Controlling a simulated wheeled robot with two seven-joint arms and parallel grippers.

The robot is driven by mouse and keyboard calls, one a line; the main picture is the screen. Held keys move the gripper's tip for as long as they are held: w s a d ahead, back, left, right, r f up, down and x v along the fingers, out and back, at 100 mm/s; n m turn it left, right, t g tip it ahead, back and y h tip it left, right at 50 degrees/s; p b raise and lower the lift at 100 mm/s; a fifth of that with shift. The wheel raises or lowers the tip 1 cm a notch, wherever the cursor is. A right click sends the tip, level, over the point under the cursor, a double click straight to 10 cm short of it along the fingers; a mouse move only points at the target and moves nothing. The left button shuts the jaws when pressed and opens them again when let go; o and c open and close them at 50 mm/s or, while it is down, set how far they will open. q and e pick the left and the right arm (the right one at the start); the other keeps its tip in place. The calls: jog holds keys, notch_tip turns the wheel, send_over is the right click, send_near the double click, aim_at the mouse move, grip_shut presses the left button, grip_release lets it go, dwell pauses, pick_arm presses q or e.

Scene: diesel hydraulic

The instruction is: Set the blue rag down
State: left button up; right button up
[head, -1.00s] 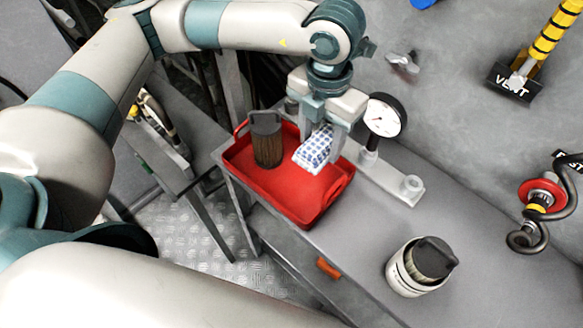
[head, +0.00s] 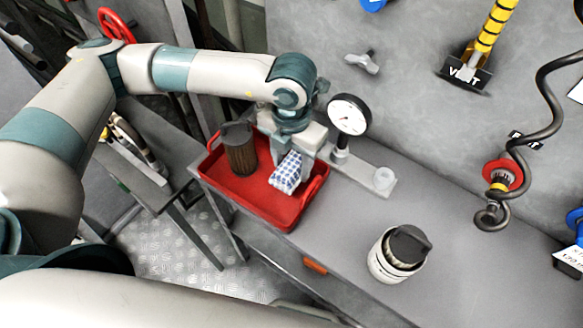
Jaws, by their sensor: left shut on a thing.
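The blue rag (head: 287,173) is a small blue-and-white checked bundle in the head view, over the right part of the red tray (head: 262,207). My left gripper (head: 285,160) points down over the tray and is shut on the rag. The rag is low in the tray, but I cannot tell whether it touches the tray floor. My right gripper is not in view.
A brown filter element (head: 240,155) stands in the tray left of the rag. A pressure gauge (head: 348,115) stands just behind the gripper. A white canister with a dark cap (head: 398,255) stands on the grey bench (head: 330,225). The bench between is clear.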

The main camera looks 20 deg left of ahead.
aim_at(292, 171)
pick_arm(q)
notch_tip(292, 171, down, 3)
jog(key=shift+r+p, duration=0.2)
jog(key=shift+p, duration=0.25)
jog(key=shift+f, duration=0.15)
jog(key=shift+f, duration=0.15)
jog(key=o, duration=1)
jog(key=shift+o, duration=0.2)
